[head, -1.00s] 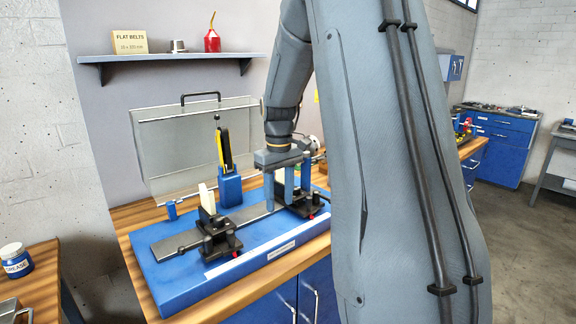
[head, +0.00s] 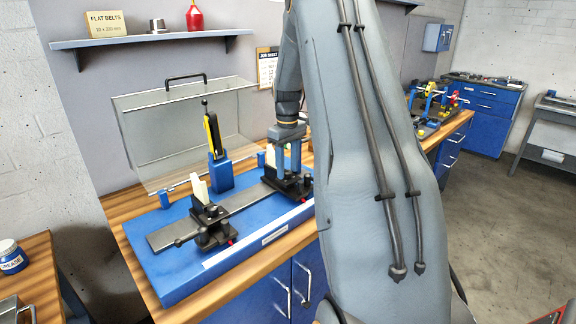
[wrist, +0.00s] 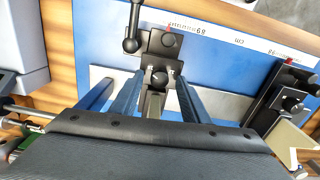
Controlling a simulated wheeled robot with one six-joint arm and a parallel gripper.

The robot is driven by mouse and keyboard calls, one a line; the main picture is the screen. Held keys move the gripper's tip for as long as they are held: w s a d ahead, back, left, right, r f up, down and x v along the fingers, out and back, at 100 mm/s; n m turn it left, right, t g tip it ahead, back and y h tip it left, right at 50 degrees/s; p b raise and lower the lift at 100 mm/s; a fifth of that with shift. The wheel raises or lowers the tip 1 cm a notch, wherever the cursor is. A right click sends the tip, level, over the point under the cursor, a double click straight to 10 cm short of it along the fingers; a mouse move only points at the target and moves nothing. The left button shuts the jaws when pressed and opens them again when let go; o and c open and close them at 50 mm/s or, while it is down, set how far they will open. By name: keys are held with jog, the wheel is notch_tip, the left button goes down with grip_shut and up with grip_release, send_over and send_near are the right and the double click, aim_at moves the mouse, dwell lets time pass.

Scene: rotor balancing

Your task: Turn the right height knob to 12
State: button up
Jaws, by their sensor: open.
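My gripper (head: 287,165) is open and points down over the right support (head: 285,184) of the blue balancing stand (head: 175,285). In the wrist view, my gripper (wrist: 159,77) has its blue fingers on either side of a black round knob (wrist: 160,78) on this support. A small gap shows on each side of the knob. A black lever with a ball end (wrist: 130,45) rises beside it. The knob's number cannot be read. The left support (head: 209,228), with a pale block on top, stands apart on the same grey rail (head: 237,199).
A clear cover with a black handle (head: 185,125) stands behind the stand. A blue holder (head: 221,177) with a yellow-and-black tool is nearby. A scale strip (wrist: 225,35) runs along the stand's front. A shelf (head: 150,39) hangs above. My arm hides the bench to the right.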

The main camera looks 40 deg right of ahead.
jog(key=shift+f, duration=0.2)
jog(key=shift+c, duration=0.5)
jog(key=c, duration=1)
jog(key=shift+o, duration=0.2)
jog(key=shift+m, duration=0.4)
jog(key=shift+m+b, duration=0.35)
jog(key=shift+m, duration=2.15)
